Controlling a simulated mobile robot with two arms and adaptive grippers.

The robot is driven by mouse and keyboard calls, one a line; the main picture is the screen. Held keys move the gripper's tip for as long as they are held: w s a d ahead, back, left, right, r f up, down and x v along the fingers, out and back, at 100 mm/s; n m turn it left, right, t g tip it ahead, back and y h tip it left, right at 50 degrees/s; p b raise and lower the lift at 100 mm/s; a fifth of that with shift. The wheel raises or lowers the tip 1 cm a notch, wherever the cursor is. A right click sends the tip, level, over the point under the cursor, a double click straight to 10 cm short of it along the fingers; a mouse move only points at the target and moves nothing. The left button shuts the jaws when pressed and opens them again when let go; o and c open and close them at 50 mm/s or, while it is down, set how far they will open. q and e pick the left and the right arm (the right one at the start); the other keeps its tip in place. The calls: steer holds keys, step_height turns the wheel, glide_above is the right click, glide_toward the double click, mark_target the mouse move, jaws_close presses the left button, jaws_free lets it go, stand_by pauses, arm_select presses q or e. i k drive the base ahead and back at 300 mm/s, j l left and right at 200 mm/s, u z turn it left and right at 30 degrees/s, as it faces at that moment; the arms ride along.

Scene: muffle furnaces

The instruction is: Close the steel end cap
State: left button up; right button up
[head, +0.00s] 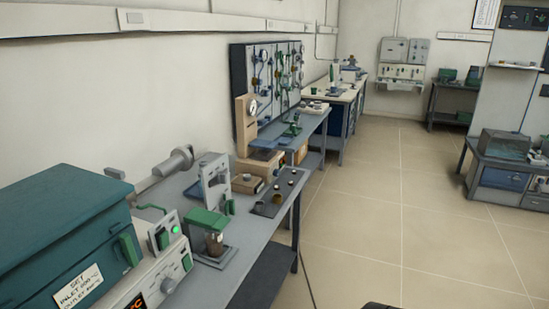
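I cannot pick out the steel end cap with certainty. A grey cylindrical metal part with a round flanged end (183,157) lies behind the teal furnace box (66,218), near the wall, and may be it. Whether it is open or closed cannot be told from here. The teal box has a green handle and a label about inlet and outlet temperatures. Neither of my grippers is in view.
A grey bench (232,262) runs along the left wall. A green-topped instrument (209,219), a grey stand (215,175) and a dark tray (268,208) with small parts stand on it. A tool board (243,75) is farther back. The tiled floor (400,200) to the right is clear.

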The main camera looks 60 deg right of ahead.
mark_target(181, 159)
steer(key=l+z, duration=0.1)
steer(key=z, duration=1.05)
steer(key=u, duration=0.6)
steer(key=i+l+u, duration=0.15)
steer(key=l+u, duration=0.5)
steer(key=l, duration=0.15)
steer(key=l+u, duration=0.35)
steer(key=i+l, duration=0.05)
steer(key=l, duration=0.1)
